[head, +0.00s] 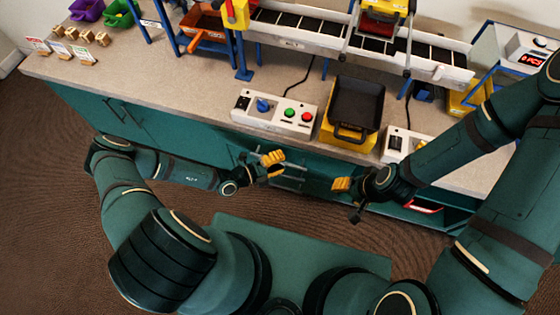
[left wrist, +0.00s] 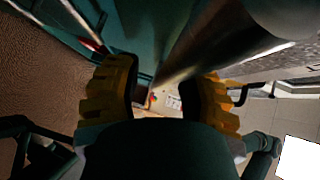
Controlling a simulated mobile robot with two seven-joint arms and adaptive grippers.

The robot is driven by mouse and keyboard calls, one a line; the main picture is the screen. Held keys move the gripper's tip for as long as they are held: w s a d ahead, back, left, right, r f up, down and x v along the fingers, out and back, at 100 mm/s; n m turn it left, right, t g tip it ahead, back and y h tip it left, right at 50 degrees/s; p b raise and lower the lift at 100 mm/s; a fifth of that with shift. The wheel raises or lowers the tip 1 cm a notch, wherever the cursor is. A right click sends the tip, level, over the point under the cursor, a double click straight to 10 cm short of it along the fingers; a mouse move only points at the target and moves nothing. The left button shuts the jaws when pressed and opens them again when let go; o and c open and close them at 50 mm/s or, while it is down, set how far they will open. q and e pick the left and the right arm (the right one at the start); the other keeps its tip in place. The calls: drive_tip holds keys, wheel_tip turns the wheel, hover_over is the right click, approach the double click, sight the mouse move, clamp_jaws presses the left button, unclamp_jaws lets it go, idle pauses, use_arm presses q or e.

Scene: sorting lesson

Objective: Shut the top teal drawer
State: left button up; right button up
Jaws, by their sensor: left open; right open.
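The teal drawers (head: 318,188) are in the front of the counter in the head view, partly hidden by my grippers. Pale bar handles (head: 290,183) show beside my left gripper. I cannot tell clearly how far the top drawer stands out. My left gripper (head: 272,163) is open at the drawer fronts, near the handles. In the left wrist view, its yellow fingers (left wrist: 160,98) are apart, with a grey metallic bar (left wrist: 205,45) running up from between or just beyond them; contact is unclear. My right gripper (head: 342,185) is open and empty, to the right of the left one.
A red-edged item (head: 424,206) shows in a dark opening low at the right. On the counter (head: 190,95) above stand a button box (head: 275,108), a black tray (head: 356,105) and a conveyor (head: 300,30). Brown floor (head: 50,170) is clear at the left.

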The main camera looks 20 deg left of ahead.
sight(283, 150)
use_arm(q)
drive_tip(key=shift+d, duration=0.1)
clamp_jaws()
drive_tip(key=w+b, duration=0.1)
drive_tip(key=w, duration=0.3)
drive_tip(key=shift+w+f, duration=0.1)
drive_tip(key=shift+w, duration=0.25)
unclamp_jaws()
drive_tip(key=shift+w, duration=0.1)
